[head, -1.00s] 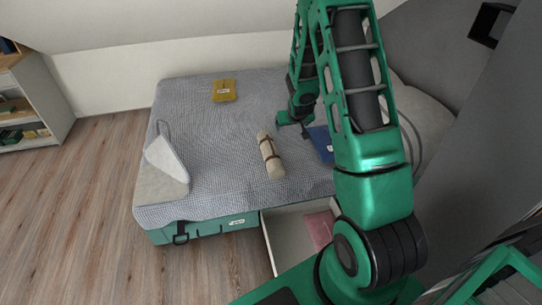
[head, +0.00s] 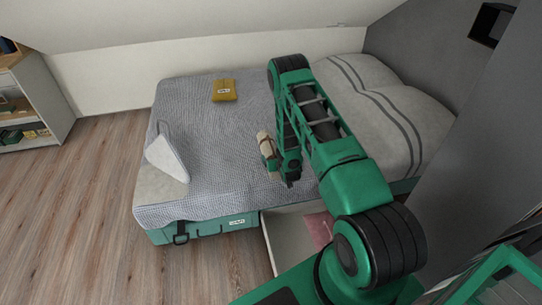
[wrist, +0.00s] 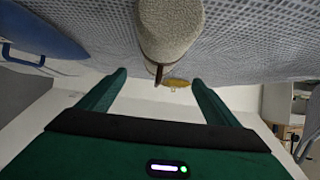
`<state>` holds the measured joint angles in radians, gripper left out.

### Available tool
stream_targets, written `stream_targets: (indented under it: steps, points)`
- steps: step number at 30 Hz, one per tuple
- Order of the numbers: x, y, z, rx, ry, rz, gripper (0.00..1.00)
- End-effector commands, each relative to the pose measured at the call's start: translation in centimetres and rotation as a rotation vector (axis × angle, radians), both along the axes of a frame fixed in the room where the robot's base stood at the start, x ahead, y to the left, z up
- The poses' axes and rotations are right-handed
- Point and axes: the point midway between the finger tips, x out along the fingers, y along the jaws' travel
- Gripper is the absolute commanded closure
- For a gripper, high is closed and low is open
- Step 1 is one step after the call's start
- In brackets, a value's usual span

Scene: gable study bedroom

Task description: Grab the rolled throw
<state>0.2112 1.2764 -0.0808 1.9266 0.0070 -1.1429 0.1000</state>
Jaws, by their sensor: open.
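The rolled throw (head: 264,140) is a beige roll with dark straps lying on the bed. In the head view my arm hides part of it. In the wrist view its rounded end (wrist: 170,32) fills the top middle, with a dark strap end hanging toward the space between the fingertips. My gripper (wrist: 157,79) is open and empty, its two green fingers apart on either side of that strap. The roll's body shows beyond the fingertips, not between them. In the head view my arm's end is beside the roll, and the fingers are hard to make out.
The bed (head: 205,135) has a grey checked cover. An open drawer (head: 283,236) holds something pink. A blue item (wrist: 42,30) shows in the wrist view.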

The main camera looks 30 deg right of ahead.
Motion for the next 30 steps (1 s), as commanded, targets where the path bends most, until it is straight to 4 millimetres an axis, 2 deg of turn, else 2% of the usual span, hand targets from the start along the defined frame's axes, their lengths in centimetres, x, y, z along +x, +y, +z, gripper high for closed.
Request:
stream_targets:
  steps: [6,14,21,30]
  points:
    - [2.8,-0.8,-1.6,0.000,-0.001,0.000,0.15]
    - [4.3,-1.3,-2.3,0.000,-0.001,0.000,0.15]
    - [7.2,-2.2,-3.5,0.000,-0.001,0.000,0.15]
    - [8.5,-2.6,-4.3,0.000,0.001,0.000,0.15]
